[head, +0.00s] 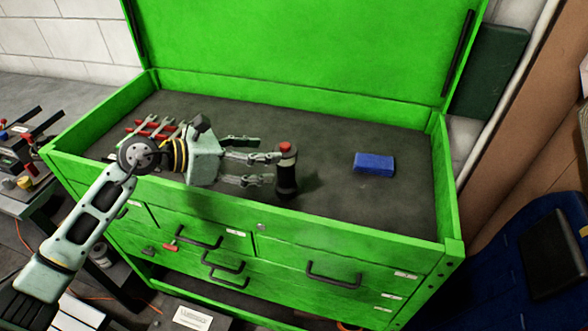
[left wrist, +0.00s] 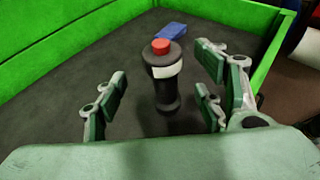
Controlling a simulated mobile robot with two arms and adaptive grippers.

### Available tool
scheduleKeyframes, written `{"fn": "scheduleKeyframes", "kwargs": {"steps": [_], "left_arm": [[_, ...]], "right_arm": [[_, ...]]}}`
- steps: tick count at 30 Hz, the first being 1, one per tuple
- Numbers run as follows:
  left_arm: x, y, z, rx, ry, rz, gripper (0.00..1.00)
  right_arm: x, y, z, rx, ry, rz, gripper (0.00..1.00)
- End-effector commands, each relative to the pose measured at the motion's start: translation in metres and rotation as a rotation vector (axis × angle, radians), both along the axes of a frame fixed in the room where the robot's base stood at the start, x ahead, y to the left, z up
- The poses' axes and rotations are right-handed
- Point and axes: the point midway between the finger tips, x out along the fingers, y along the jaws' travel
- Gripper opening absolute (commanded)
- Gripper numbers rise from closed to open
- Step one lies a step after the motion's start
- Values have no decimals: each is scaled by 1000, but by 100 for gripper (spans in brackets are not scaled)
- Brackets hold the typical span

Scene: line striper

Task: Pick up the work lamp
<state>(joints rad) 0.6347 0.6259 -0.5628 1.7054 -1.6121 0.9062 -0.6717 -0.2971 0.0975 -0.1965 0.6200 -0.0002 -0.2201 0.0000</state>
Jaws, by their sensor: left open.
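The work lamp (head: 287,172) is a black upright cylinder with a red top and a pale band. It stands on the dark mat inside the green tool chest. In the left wrist view the lamp (left wrist: 164,75) is ahead of and between the open fingers. My left gripper (head: 268,170) is open, with its fingertips close beside the lamp in the head view. I cannot tell whether they touch it. The left gripper (left wrist: 165,105) holds nothing. My right gripper is not in view.
A blue block (head: 374,163) lies right of the lamp, on the chest's dark mat (head: 340,205). Red-handled tools (head: 150,127) lie behind my left wrist. The green chest's front rim (head: 340,232) and raised lid (head: 300,45) bound the space.

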Motion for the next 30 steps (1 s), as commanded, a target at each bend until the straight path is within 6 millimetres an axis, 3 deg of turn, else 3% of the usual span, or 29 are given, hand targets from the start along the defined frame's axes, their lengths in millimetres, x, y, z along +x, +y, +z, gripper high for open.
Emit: {"fn": "scheduleKeyframes", "kwargs": {"steps": [10,18,26,30], "left_arm": [[13,-31,-12,8,4,-4,64],[26,-61,-30,6,3,-3,64],[28,-63,-34,8,1,-3,64],[28,-63,-33,8,1,-3,54]], "right_arm": [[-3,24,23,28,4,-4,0],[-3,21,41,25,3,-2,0],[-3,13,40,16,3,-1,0],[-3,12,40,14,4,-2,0]]}}
